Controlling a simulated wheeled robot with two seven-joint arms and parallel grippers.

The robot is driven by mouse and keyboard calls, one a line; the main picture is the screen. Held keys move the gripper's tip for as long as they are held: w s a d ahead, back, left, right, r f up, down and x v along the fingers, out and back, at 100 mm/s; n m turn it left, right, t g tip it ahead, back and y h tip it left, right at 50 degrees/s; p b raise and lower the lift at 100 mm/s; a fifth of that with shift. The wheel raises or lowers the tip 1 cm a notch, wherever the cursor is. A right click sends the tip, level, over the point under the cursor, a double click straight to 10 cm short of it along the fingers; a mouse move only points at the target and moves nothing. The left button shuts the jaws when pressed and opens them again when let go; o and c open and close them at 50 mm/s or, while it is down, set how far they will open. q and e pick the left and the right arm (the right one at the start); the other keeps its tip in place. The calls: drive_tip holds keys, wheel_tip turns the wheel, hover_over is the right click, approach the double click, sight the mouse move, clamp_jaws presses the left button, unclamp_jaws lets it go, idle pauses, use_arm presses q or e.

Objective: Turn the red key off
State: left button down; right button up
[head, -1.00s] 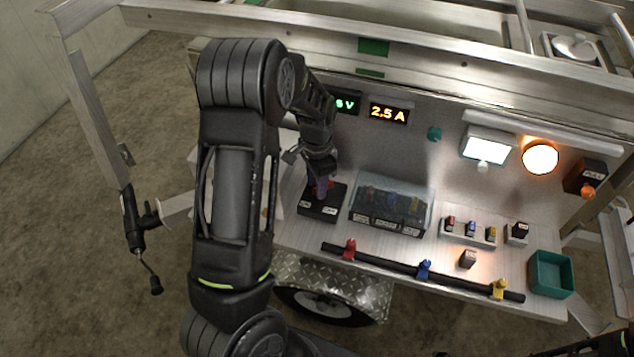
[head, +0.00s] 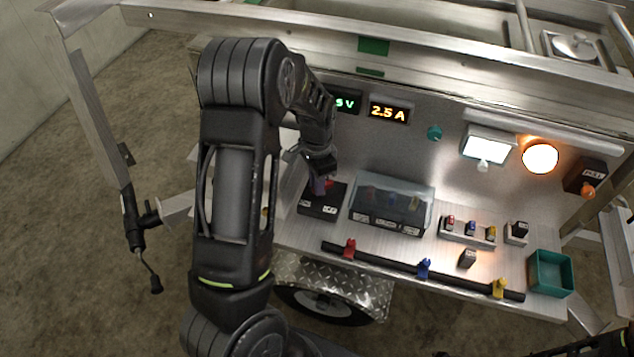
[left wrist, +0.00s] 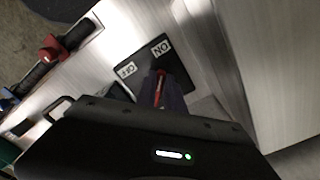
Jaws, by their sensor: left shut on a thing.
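The black switch box (head: 318,207) stands on the metal shelf at the left of the panel. In the left wrist view its top (left wrist: 138,62) carries two white labels, ON and OFF. The red key (left wrist: 160,87) shows as a narrow red strip between my fingers, its visible end toward the ON label. My left gripper (head: 319,185) reaches down onto the box and is shut on the red key; its fingers (left wrist: 165,92) hide most of it. My right gripper is not in view.
A clear-lidded case (head: 391,205) stands just right of the box. In front runs a black bar (head: 385,262) with red, blue and yellow clips. A teal bin (head: 551,273) is at the right. The displays, white lamp (head: 487,147) and amber lamp (head: 540,156) are lit.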

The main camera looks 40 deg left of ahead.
use_arm(q)
drive_tip(key=shift+n, duration=0.3)
drive_tip(key=n, duration=0.3)
drive_tip(key=shift+d+n, duration=0.3)
drive_tip(key=shift+n, duration=0.1)
drive_tip(key=n, duration=0.4)
drive_tip(key=shift+d+r+n, duration=0.1)
drive_tip(key=shift+d+n, duration=0.2)
drive_tip(key=shift+d, duration=0.05)
drive_tip(key=n, duration=0.5)
drive_tip(key=shift+w+d+p, duration=0.25)
drive_tip(key=shift+d+p, duration=0.1)
drive_tip(key=shift+p, duration=0.05)
drive_tip(key=shift+w+d+n+p, duration=0.15)
drive_tip(key=shift+n+p, duration=0.25)
drive_tip(key=shift+n, duration=1.6)
drive_tip(key=c, duration=1.4)
unclamp_jaws()
drive_tip(key=shift+c, duration=0.2)
